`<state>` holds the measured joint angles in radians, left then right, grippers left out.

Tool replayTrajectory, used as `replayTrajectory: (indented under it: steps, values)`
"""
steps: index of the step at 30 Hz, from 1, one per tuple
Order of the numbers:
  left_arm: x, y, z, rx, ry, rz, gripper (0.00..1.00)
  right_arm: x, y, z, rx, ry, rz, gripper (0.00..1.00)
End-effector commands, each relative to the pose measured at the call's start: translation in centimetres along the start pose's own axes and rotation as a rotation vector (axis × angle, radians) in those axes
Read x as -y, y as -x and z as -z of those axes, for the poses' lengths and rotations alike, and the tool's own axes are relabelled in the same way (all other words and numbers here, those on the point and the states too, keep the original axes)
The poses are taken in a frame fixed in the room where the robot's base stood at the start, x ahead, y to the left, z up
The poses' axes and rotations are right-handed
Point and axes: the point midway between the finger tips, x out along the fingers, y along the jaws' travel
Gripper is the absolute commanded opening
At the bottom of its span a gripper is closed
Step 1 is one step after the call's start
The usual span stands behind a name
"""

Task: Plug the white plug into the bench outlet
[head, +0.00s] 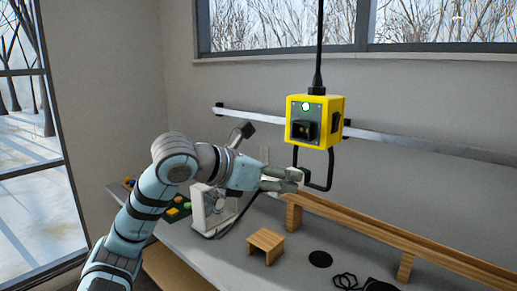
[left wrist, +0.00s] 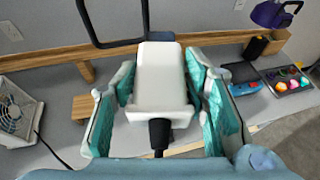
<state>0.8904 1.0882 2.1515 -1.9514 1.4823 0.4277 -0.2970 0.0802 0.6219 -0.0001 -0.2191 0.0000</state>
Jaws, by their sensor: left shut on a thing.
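My left gripper (head: 285,180) is shut on the white plug (left wrist: 160,77), which sits between its two pads in the left wrist view. A black cord (left wrist: 158,135) leaves the plug's near end. In the head view the fingers hide most of the plug. I cannot tell whether this box is the bench outlet. My right gripper is not in view.
A black loop handle (head: 329,170) hangs under the box, close beside the gripper. A white fan (head: 198,212) stands behind my arm. A small wooden stand (head: 266,243), a black disc (head: 320,259) and a long wooden rail (head: 395,236) are on the grey bench. A metal rail (head: 395,141) runs along the wall.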

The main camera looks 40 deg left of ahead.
Motion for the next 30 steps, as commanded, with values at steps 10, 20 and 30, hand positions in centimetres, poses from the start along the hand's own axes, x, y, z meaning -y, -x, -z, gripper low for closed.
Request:
replayTrajectory:
  steps: [10,20,30]
  values:
    - [-2.9,5.8,-6.2,-0.002,0.091,-0.219,0.07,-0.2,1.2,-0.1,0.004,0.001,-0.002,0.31]
    - [-3.6,2.9,-7.4,-0.005,0.088,-0.216,0.07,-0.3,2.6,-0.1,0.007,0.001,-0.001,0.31]
    - [-4.4,0.1,-8.6,-0.004,0.086,-0.218,0.07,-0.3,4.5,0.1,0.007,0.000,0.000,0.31]
